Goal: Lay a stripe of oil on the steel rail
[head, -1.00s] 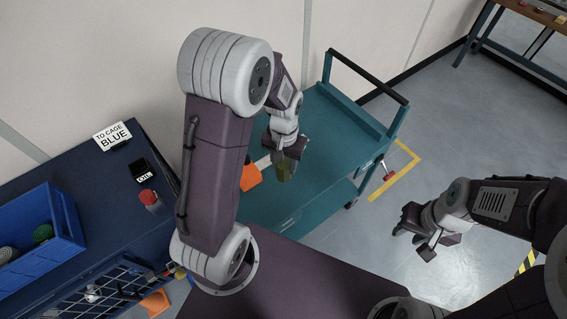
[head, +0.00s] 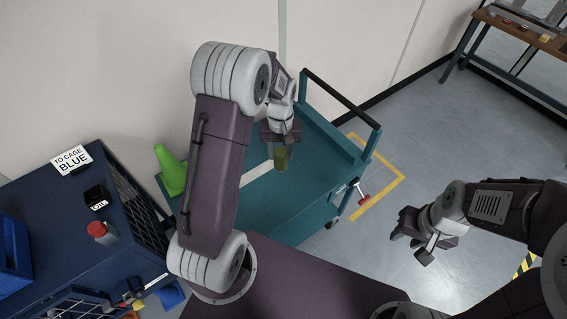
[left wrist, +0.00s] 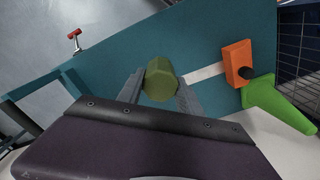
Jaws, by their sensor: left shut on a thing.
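My left gripper (head: 280,148) is shut on an olive-green, many-sided thing (head: 281,159), held over the teal trolley. In the left wrist view this thing (left wrist: 161,80) sits between the two grey fingers (left wrist: 160,92). A pale flat strip (head: 258,170) lies on the trolley top and also shows in the left wrist view (left wrist: 205,73); I cannot tell for sure that it is the steel rail. One end of it is hidden behind the held thing. My right gripper (head: 412,242) is open and empty over the floor at the right.
The teal trolley (head: 320,150) has a dark handle. An orange block (left wrist: 237,60) and a green cone (head: 172,170) stand by the strip's far end.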

